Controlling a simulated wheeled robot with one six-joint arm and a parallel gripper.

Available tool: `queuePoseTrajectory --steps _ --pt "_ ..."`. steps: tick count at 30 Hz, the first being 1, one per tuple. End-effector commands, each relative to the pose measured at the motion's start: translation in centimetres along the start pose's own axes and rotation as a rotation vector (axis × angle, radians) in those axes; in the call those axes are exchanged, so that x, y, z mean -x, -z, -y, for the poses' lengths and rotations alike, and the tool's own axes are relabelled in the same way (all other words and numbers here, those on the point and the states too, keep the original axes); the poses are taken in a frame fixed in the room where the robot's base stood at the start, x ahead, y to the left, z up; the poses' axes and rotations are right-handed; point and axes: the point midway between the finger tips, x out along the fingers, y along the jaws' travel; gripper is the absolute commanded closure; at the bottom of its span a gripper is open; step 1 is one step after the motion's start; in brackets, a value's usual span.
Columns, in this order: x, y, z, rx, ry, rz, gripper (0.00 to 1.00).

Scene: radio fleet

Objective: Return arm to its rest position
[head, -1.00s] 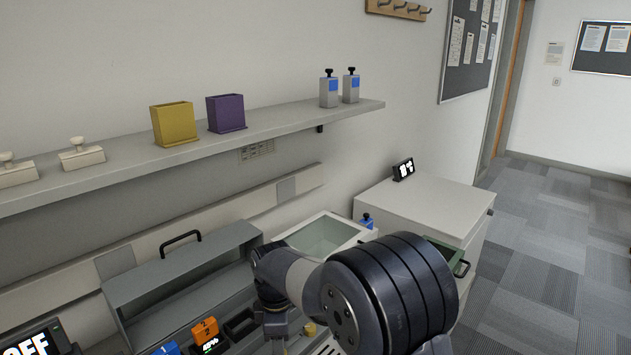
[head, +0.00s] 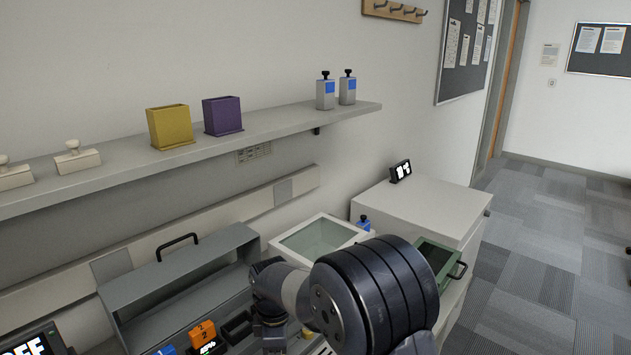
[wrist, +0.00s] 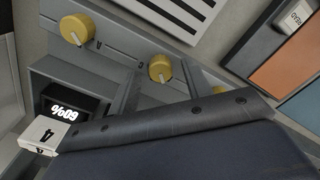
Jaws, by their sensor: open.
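My arm (head: 365,298) reaches over the bench at the lower middle of the head view, bent, with its forearm pointing down and left. My gripper (wrist: 170,90) shows in the wrist view as two grey fingers set apart beyond a dark housing, with nothing held between them. It hangs over a grey panel with yellow knobs (wrist: 160,68); one knob shows between the fingers. I cannot tell how high the fingertips are above the panel. In the head view the gripper end is mostly cut off by the bottom edge.
A grey case (head: 185,262) with a black handle, a white glass-topped box (head: 320,238) and a green tray (head: 437,255) stand close around my arm. An orange radio block (head: 203,332) is left of it. A shelf (head: 270,126) runs above. Open floor lies right.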

Motion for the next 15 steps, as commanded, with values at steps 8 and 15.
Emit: queuePoseTrajectory --steps 8,15 --pt "5.5 0.1 -0.1 0.000 -0.007 -0.003 0.53" --pt "10.4 0.0 -0.1 0.000 -0.007 -0.003 0.53"
